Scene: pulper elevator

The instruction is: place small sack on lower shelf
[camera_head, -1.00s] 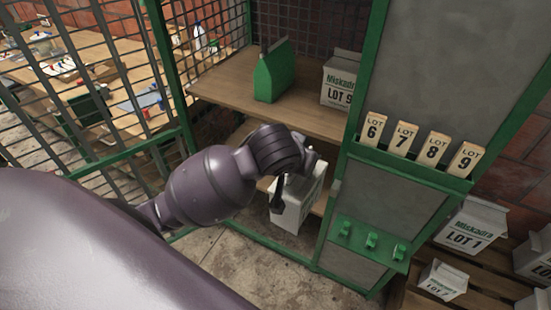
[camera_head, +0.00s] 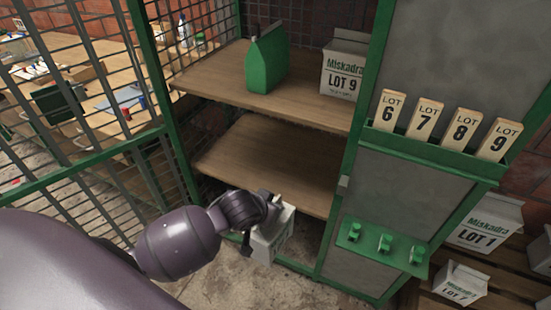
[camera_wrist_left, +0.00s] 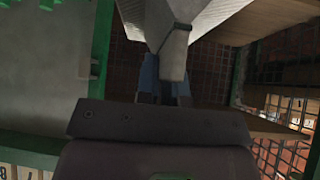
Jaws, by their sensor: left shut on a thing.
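The small white sack (camera_head: 268,238) hangs from my left gripper (camera_head: 270,205) in the head view. It appears below and in front of the front edge of the lower shelf (camera_head: 265,165). The lower shelf is bare wood where it shows. In the left wrist view, my left gripper (camera_wrist_left: 163,88) is shut on the folded top of the sack (camera_wrist_left: 172,50). The sack's wider body shows beyond the fingers. My arm hides part of the sack in the head view. My right gripper is in neither view.
The upper shelf (camera_head: 215,82) holds a green sack (camera_head: 267,62) and a white LOT 9 sack (camera_head: 342,70). A green-framed panel (camera_head: 420,60) with lot tags stands right of the shelves. Mesh fencing (camera_head: 75,110) is on the left.

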